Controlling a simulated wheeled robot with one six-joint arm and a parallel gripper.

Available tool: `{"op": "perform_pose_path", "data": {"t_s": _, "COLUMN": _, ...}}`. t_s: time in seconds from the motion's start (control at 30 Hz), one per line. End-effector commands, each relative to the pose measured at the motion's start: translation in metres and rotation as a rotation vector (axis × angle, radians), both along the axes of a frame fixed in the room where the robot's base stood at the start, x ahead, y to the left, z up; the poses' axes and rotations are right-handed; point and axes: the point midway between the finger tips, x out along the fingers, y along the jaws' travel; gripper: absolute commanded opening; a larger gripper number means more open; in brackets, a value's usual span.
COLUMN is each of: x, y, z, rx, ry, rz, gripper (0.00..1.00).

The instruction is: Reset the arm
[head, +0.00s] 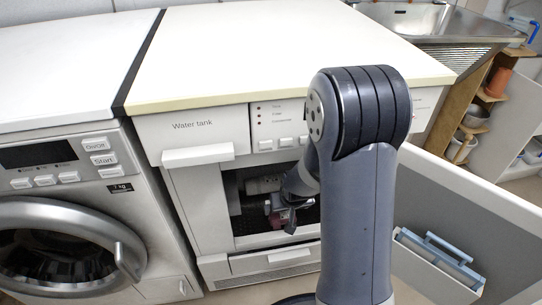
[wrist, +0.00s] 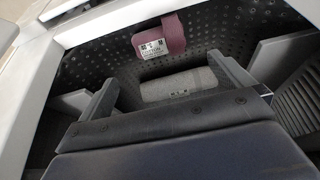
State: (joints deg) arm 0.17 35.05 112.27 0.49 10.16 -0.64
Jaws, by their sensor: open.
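My arm rises through the middle of the head view and bends down toward the open compartment of the machine marked "Water tank". My gripper (head: 284,213) is at the compartment's opening, partly behind my arm. In the wrist view my gripper (wrist: 165,74) has its two fingers wide apart with nothing held between them. Beyond the fingers a pale cylindrical part (wrist: 178,86) lies inside the compartment. A maroon piece with a white printed label (wrist: 158,38) is further up, on a dark perforated surface (wrist: 220,35).
The compartment's frame (head: 205,210) closely surrounds the gripper. An open grey door (head: 440,225) stands at the right. A washing machine (head: 75,225) is on the left. The pale countertop (head: 250,50) above is clear. A metal sink (head: 430,20) and shelves are at the back right.

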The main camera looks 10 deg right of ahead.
Motion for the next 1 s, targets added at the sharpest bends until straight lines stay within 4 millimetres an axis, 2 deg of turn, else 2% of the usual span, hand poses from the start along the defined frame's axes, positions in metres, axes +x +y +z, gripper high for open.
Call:
{"op": "perform_pose_path", "data": {"t_s": 0.6, "x": 0.042, "y": 0.000, "z": -0.109, "rx": 0.000, "ry": 0.002, "rz": 0.000, "gripper": 1.00}}
{"op": "perform_pose_path", "data": {"t_s": 0.67, "x": 0.045, "y": 0.000, "z": -0.117, "rx": 0.000, "ry": 0.003, "rz": 0.000, "gripper": 1.00}}
{"op": "perform_pose_path", "data": {"t_s": 0.7, "x": 0.046, "y": 0.000, "z": -0.100, "rx": 0.000, "ry": -0.003, "rz": 0.000, "gripper": 1.00}}
{"op": "perform_pose_path", "data": {"t_s": 0.73, "x": 0.046, "y": 0.000, "z": -0.093, "rx": 0.000, "ry": -0.003, "rz": 0.000, "gripper": 1.00}}
{"op": "perform_pose_path", "data": {"t_s": 1.0, "x": 0.044, "y": 0.000, "z": -0.074, "rx": 0.000, "ry": 0.000, "rz": 0.000, "gripper": 1.00}}
